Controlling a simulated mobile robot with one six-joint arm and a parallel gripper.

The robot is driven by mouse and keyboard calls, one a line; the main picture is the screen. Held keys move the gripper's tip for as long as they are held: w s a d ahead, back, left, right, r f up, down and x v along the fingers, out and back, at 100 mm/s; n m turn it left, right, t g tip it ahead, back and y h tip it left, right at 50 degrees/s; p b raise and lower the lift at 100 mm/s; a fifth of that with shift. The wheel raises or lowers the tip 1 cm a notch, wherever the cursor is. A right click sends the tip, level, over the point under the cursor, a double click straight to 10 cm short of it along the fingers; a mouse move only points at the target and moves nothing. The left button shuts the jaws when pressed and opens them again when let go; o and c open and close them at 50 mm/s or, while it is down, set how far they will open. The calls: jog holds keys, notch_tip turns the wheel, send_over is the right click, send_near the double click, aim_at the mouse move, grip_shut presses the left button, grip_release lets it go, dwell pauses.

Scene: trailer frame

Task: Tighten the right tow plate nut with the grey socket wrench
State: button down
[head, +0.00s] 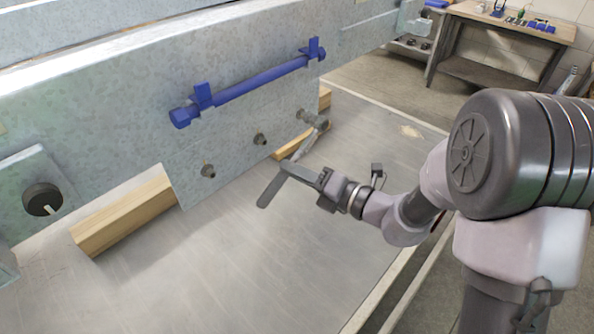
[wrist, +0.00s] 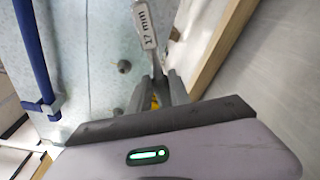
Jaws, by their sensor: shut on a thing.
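The tow plate (head: 235,130) is a galvanised plate on the trailer's side with a row of nuts. The left nut (head: 208,170) and the middle nut (head: 260,139) are bare. My gripper (head: 297,171) is shut on the wrench. In the wrist view my gripper (wrist: 160,90) holds the wrench (wrist: 145,25), marked 17 mm.
A blue bar (head: 255,87) is fixed above the nuts. Wooden beams (head: 125,212) lie under the trailer frame, one near the wrench head. A black knob (head: 42,200) sits at the left. The grey surface below the wrench is clear. A workbench (head: 510,18) stands far behind.

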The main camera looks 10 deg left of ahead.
jog(key=shift+w+a+r, duration=0.1)
jog(key=shift+w+a, duration=0.15)
jog(key=shift+a, duration=0.2)
jog(key=shift+w+a+p, duration=0.2)
jog(key=shift+a+p, duration=0.1)
jog(key=c, duration=1.9)
grip_release()
grip_shut()
